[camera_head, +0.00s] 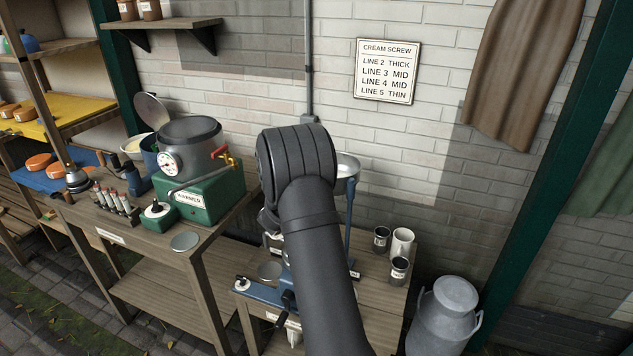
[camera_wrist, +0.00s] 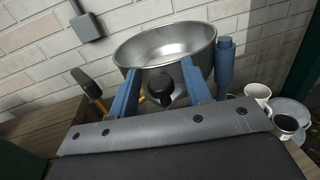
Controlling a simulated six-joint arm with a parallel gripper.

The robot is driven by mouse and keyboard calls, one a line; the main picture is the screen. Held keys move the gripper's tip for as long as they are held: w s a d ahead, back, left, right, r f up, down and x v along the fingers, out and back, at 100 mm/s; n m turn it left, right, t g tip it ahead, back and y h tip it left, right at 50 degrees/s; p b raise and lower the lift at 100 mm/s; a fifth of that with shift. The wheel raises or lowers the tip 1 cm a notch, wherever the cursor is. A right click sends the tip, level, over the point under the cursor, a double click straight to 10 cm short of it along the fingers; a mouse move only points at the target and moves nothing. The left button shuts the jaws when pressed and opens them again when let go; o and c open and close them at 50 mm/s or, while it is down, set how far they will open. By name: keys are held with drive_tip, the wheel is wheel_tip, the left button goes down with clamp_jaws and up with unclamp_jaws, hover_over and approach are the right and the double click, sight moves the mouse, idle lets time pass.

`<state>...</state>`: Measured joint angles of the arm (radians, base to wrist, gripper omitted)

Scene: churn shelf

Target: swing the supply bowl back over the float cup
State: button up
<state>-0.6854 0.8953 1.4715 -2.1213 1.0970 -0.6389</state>
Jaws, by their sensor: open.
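The supply bowl (camera_wrist: 165,45) is a wide, shiny metal bowl, large in the wrist view, beside a blue post (camera_wrist: 225,62). In the head view only the right part of the bowl (camera_head: 348,163) shows past my arm, with the blue post (camera_head: 350,215) below it. My gripper (camera_wrist: 160,82) is open, its two blue fingers reaching toward the bowl's near side. A black knob (camera_wrist: 160,90) lies between the fingers, and I cannot tell whether they touch it. I cannot make out the float cup for certain; my arm hides much of the separator in the head view.
A white mug (camera_head: 402,242) and dark cups (camera_head: 381,239) stand right of the post. A green warmer box (camera_head: 205,195) with a pot and gauge is on the left bench. A milk can (camera_head: 443,315) stands at lower right. The brick wall is close behind.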

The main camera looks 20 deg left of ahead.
drive_tip(key=shift+w, duration=0.2)
drive_tip(key=shift+c, duration=0.5)
clamp_jaws()
drive_tip(key=shift+s+d+r+n+y, duration=0.1)
drive_tip(key=shift+s+d+n+y, duration=0.6)
drive_tip(key=shift+y, duration=0.55)
drive_tip(key=shift+s+d+f+n+y, duration=0.1)
drive_tip(key=shift+s+d+n+y, duration=0.3)
drive_tip(key=shift+n+y, duration=0.7)
drive_tip(key=shift+s+d+r+n+y, duration=0.1)
drive_tip(key=shift+s+d+n+y, duration=0.4)
drive_tip(key=shift+y, duration=0.95)
drive_tip(key=shift+s+a, duration=0.2)
drive_tip(key=shift+o, duration=0.5)
unclamp_jaws()
